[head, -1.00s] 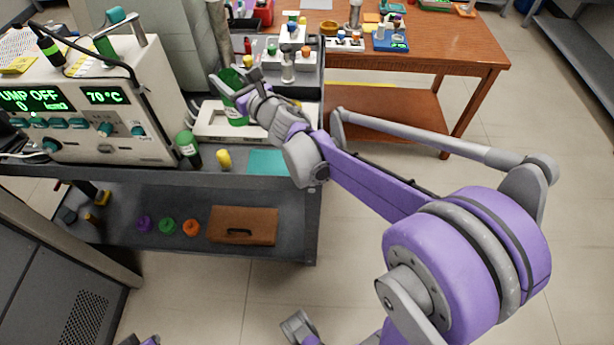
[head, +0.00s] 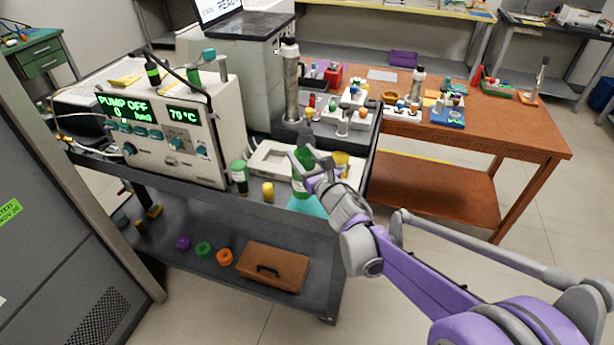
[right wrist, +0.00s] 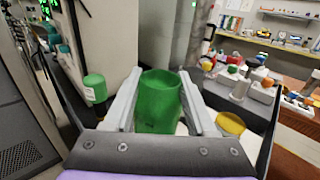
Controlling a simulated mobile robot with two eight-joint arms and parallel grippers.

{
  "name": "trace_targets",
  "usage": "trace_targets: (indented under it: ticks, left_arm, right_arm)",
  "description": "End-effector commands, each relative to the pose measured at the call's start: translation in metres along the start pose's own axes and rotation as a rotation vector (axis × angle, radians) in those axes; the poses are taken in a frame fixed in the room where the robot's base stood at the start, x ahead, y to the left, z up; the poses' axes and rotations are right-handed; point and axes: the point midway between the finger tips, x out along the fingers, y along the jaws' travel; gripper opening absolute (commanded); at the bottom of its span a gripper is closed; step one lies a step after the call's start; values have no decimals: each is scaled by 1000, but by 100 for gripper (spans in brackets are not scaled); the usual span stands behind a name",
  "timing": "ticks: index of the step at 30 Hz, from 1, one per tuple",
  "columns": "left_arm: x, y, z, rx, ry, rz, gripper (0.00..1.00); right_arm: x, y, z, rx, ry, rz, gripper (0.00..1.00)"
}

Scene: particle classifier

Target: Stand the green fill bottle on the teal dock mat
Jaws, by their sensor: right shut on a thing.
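The green fill bottle (head: 301,183) is upright, or nearly so, between the fingers of my right gripper (head: 305,164), which is shut on it. The bottle's green top (right wrist: 159,95) fills the space between the fingers in the right wrist view. The teal dock mat (head: 309,207) lies near the front right of the cart top, partly hidden by the bottle and my gripper. The bottle's lower end overlaps the mat's back edge in the head view. I cannot tell whether it touches the mat. My left gripper is not in view.
A green-capped dark bottle (head: 239,178) and a small yellow object (head: 268,192) stand left of the mat. A white device (head: 265,158) lies behind, with a yellow cup (head: 341,159) to the right. The pump box (head: 190,100) is at left.

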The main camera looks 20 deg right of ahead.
Motion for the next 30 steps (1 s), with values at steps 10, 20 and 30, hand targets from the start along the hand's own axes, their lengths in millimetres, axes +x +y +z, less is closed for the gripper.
trace_targets:
  ticks: [10, 20, 30]
  left_arm:
    - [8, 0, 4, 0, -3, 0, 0]
    - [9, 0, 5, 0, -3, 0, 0]
    - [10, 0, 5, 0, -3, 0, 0]
  right_arm:
    - [0, 0, -39, 1, 0, 0, 0]
    - [0, 0, -43, 1, -1, 0, 0]
    - [0, 0, -46, 0, 0, 0, 86]
